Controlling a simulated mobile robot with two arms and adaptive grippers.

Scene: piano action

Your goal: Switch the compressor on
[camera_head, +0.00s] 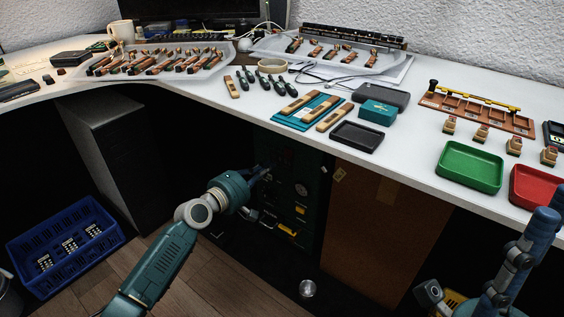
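The compressor (309,170) appears to be the dark green unit under the table. Its front carries a small round gauge (301,189), yellow markings and a yellow part (287,230) low down. A dim reddish spot shows near its top; I cannot make out a switch or its position. My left gripper (268,195) is in front of the unit's left side, its fingers spread and empty. It hides part of the front; I cannot tell whether it touches. My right arm (500,275) is at the lower right; its gripper's state is unclear.
The white table (225,115) overhangs the unit. It bears a black tray (357,136), a green tray (469,167), a red tray (537,187) and wooden piano parts. A brown panel (375,225) stands right of the unit. A blue crate (65,245) is on the floor at left.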

